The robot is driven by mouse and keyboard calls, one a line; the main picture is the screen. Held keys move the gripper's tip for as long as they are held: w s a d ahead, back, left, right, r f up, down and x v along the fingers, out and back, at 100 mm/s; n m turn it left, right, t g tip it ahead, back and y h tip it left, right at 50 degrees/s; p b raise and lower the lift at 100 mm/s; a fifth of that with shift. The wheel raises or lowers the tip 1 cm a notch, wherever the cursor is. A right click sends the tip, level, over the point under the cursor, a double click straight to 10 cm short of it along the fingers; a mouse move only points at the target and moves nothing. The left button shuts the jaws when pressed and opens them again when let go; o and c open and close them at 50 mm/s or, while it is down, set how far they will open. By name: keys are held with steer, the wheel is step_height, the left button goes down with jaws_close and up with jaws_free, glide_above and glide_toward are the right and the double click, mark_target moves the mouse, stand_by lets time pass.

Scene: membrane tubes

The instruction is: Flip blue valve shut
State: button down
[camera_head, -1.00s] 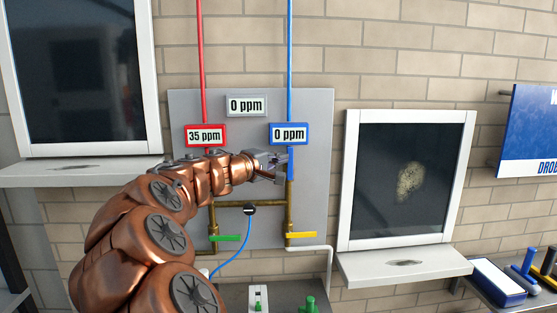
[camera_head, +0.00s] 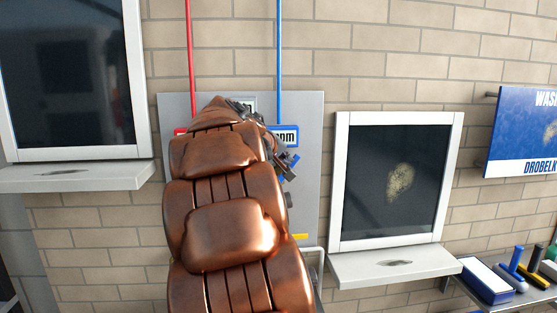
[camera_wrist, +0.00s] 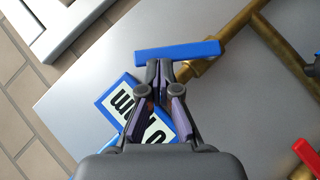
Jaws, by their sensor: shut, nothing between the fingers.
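The blue valve handle (camera_wrist: 178,50) is a flat bar in the wrist view. It lies just beyond my fingertips, at a slant to the brass pipe (camera_wrist: 237,32) beside it. My gripper (camera_wrist: 158,72) is shut and empty, with its tips at or very near the handle's lower edge; I cannot tell if they touch. In the head view my gripper (camera_head: 289,170) is in front of the grey panel (camera_head: 305,185), below the blue-framed display (camera_head: 285,134).
A red handle (camera_wrist: 306,157) shows at the right edge of the wrist view. In the head view, a yellow handle (camera_head: 300,237) sits low on the panel. A white-framed window (camera_head: 340,190) with a ledge stands right of the panel, and a dark window (camera_head: 70,75) left.

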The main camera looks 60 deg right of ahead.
steer(key=s+m+t+y, duration=0.1)
steer(key=s+d+f+m+t+y+b, duration=0.1)
steer(key=shift+d+f+y, duration=0.1)
steer(key=shift+d+y, duration=0.2)
steer(key=shift+y, duration=0.1)
steer(key=shift+s+d+f+m+t+y+b, duration=0.4)
steer(key=shift+f+m+t+y+b, duration=0.25)
steer(key=shift+t, duration=0.25)
steer(key=shift+s+d+f+m+t+y+b, duration=0.25)
steer(key=shift+s+f+m+t+y+b, duration=0.3)
steer(key=shift+t+y, duration=0.3)
steer(key=shift+w+r, duration=0.1)
steer(key=shift+r, duration=0.15)
steer(key=w+r+v, duration=0.1)
steer(key=w+v, duration=0.1)
steer(key=v, duration=1)
steer(key=shift+s+d+r, duration=0.2)
steer(key=shift+r, duration=0.4)
